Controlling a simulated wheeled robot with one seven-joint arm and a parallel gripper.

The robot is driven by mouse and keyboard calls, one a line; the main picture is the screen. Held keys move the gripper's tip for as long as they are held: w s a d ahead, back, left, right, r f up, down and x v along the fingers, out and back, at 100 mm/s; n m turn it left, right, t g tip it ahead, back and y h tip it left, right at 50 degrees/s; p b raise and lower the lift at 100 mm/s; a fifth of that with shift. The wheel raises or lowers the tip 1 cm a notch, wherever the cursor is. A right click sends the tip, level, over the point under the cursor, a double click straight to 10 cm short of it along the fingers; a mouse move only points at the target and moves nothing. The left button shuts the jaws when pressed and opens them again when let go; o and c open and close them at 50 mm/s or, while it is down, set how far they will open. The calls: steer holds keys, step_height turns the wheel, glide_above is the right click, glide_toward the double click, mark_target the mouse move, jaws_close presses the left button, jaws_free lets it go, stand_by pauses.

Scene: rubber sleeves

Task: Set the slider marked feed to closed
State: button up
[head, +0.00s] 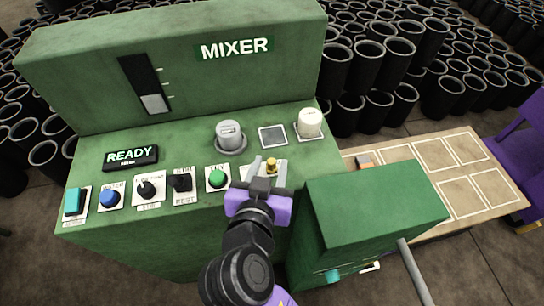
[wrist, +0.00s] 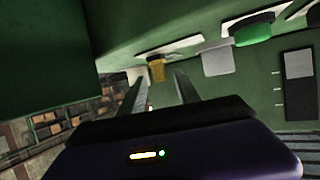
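A slider (head: 155,103) with a pale grey handle sits at the low end of a black vertical slot on the green MIXER panel's upright face. Short ticks line the slot; I cannot read the word feed. The slider's pale handle (wrist: 298,65) also shows at the right of the wrist view. My gripper (head: 264,165) is over the control shelf, well right of and below the slider. In the wrist view my gripper (wrist: 158,88) is open, its fingers apart. A small brass knob (wrist: 157,70) shows in line with the gap, apparently beyond the tips.
The shelf carries a green button (head: 217,178), a blue button (head: 110,197), black switches, a grey knob (head: 229,134) and a cream knob (head: 310,122). A READY display (head: 130,156) stands below the slider. A green box (head: 375,212) is close right of my arm.

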steer(key=shift+x, duration=1.25)
jaws_close()
stand_by(0.5)
